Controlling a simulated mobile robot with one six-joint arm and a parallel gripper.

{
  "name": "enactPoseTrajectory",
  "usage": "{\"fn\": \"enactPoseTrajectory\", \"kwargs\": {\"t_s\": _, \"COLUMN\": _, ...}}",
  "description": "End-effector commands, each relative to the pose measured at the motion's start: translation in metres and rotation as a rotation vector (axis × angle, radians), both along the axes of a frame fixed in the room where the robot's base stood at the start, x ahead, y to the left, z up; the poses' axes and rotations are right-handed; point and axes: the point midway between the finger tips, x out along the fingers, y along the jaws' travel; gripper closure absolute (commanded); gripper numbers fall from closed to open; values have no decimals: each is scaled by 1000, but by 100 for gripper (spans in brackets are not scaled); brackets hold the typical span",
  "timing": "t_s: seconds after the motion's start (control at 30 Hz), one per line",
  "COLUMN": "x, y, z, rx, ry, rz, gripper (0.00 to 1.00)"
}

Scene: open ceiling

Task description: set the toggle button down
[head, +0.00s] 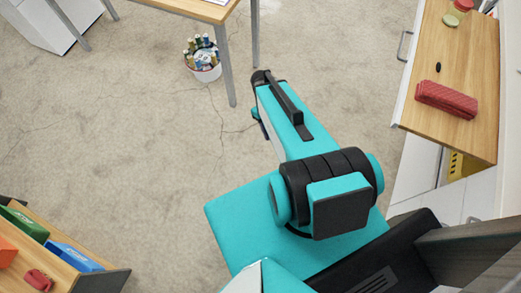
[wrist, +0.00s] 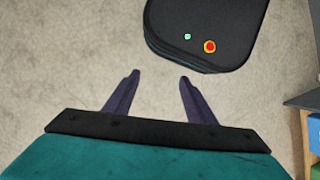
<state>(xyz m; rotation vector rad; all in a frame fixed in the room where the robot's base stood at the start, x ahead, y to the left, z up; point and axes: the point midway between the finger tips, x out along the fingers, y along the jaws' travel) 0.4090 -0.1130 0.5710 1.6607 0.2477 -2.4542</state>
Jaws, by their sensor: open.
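My gripper (wrist: 160,76) is open in the wrist view, its two dark fingers spread apart with only carpet between them. I cannot pick out a toggle button for certain. A small black oval object (head: 438,67) lies on the wooden counter (head: 470,60) at the right of the head view, well apart from my arm. It is too small to tell whether it is the toggle button. My fingers do not show clearly in the head view.
A red ribbed case (head: 446,100) and a green round item (head: 450,20) also lie on the counter. A bucket of bottles (head: 203,62) stands by a table (head: 205,5). Bins, one blue (head: 73,257), stand lower left. Open carpet (head: 120,130) lies between.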

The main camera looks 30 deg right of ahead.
Motion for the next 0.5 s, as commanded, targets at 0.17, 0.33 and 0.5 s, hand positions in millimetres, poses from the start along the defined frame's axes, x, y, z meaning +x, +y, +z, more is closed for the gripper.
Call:
{"fn": "enactPoseTrajectory", "kwargs": {"t_s": 0.17, "x": -42, "y": 53, "z": -27, "rx": -9, "ry": 45, "rz": -79, "gripper": 50}}
{"fn": "enactPoseTrajectory", "kwargs": {"t_s": 0.33, "x": -82, "y": 90, "z": -45, "rx": -30, "ry": 85, "rz": -158, "gripper": 50}}
{"fn": "enactPoseTrajectory", "kwargs": {"t_s": 0.5, "x": -106, "y": 109, "z": -55, "rx": -49, "ry": 109, "rz": -209, "gripper": 50}}
